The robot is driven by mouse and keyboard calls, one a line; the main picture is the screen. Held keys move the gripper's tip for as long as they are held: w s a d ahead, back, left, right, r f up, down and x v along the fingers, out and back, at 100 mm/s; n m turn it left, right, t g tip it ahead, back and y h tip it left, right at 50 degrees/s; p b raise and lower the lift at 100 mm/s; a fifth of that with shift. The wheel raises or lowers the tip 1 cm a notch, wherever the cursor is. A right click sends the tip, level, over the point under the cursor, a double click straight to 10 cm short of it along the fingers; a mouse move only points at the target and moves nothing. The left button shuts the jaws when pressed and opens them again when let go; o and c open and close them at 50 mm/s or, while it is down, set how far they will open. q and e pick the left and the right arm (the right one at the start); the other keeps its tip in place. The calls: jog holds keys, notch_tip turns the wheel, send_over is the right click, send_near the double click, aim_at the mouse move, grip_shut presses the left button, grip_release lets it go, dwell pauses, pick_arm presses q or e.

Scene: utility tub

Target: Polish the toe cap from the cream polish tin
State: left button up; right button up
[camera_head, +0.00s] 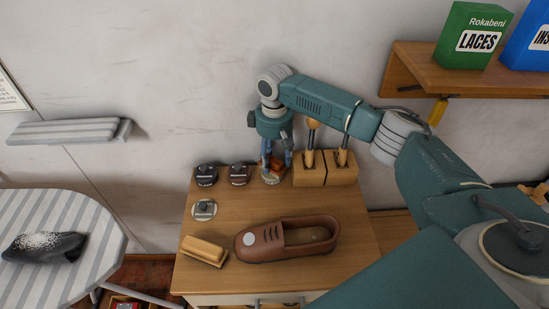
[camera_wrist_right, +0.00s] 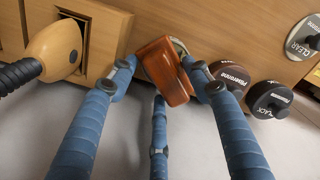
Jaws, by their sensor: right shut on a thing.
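A brown leather shoe (camera_head: 295,240) lies on the wooden table with its toe to the left; a pale round spot (camera_head: 249,236) shows on the toe cap. My right gripper (camera_head: 274,158) points down at the back of the table, its blue fingers shut on a glossy reddish-brown block (camera_wrist_right: 166,70). The block is directly over a small round tin (camera_head: 272,178). In the right wrist view only part of the tin's rim shows behind the block, so I cannot read its label or tell whether they touch. My left gripper is not in view.
Lidded tins, black (camera_head: 206,175), brown (camera_head: 238,174) and clear (camera_head: 204,209), stand left of the gripper. A wooden holder (camera_head: 310,176) with two wooden-handled tools stands close on its right. A wooden brush (camera_head: 204,250) lies left of the shoe. A shelf (camera_head: 430,68) overhangs at right.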

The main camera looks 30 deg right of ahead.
aim_at(274, 157)
jog(key=shift+s+f+p, duration=0.1)
jog(key=shift+p, duration=0.4)
dwell(1.8)
notch_tip(274, 157, up, 7)
jog(key=p, duration=0.8)
dwell(0.5)
dwell(0.3)
